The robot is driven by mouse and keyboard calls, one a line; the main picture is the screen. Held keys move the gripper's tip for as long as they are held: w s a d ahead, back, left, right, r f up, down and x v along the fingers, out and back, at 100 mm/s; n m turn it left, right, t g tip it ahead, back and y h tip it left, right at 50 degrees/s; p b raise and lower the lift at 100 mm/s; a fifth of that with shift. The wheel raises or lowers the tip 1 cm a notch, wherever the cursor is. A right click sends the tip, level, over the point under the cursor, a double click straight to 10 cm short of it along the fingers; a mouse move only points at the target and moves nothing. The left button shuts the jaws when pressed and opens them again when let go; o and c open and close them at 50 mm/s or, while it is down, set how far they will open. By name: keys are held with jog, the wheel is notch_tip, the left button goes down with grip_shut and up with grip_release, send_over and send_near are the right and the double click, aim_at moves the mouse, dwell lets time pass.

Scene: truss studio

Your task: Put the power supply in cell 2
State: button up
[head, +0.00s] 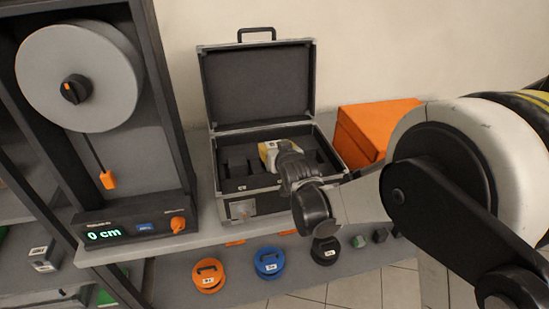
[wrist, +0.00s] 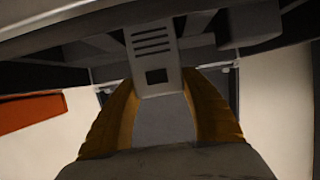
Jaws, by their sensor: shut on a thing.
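My gripper (head: 269,153) is over the open black case (head: 248,204), with its yellow fingers inside or just above the case opening. In the wrist view the two yellow fingers (wrist: 163,88) are shut on a light grey slotted block, the power supply (wrist: 152,45). Dark compartment walls of the case show around the far end of the block. I cannot tell how deep the block sits or which cell is cell 2. In the head view my gripper and wrist hide most of the block and the right part of the case.
The raised case lid (head: 258,85) stands behind the opening. An orange box (head: 372,128) is close on the right. A reel stand with a display (head: 105,235) is on the left. Orange (head: 209,276), blue (head: 269,264) and black (head: 325,251) round items sit on the lower shelf.

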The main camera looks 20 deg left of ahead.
jog(key=shift+f+b, duration=0.5)
jog(key=shift+f, duration=0.9)
jog(key=shift+f, duration=0.15)
jog(key=o, duration=1.4)
jog(key=shift+c, duration=0.2)
